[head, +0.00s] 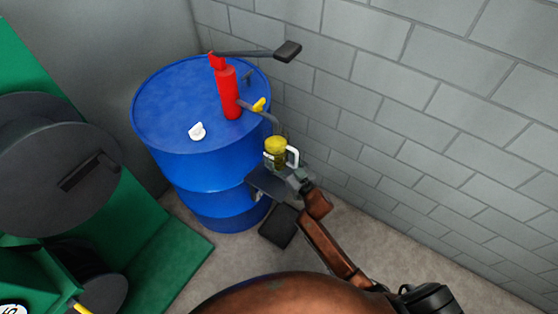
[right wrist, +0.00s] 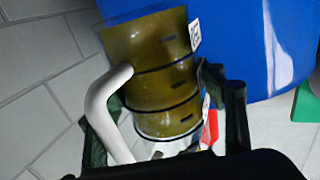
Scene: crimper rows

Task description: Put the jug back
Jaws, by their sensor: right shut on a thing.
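The jug (head: 276,148) is clear with yellow-brown liquid, dark rings and a white handle (head: 292,156). It is at the right side of the blue drum, below the pump's spout. My right gripper (head: 291,178) is shut on it from the front right. In the right wrist view the jug (right wrist: 155,70) is between my right fingers (right wrist: 170,125), with its white handle (right wrist: 112,90) on the left. A dark grey plate (head: 263,184) is just below the jug; I cannot tell whether they touch. My left gripper is not in view.
The blue drum (head: 175,115) carries a red pump (head: 229,92) with a black lever (head: 262,53) and yellow valve (head: 259,104). A white cap (head: 197,131) lies on its top. A block wall (head: 420,110) stands close on the right. Green machinery (head: 165,245) is on the left.

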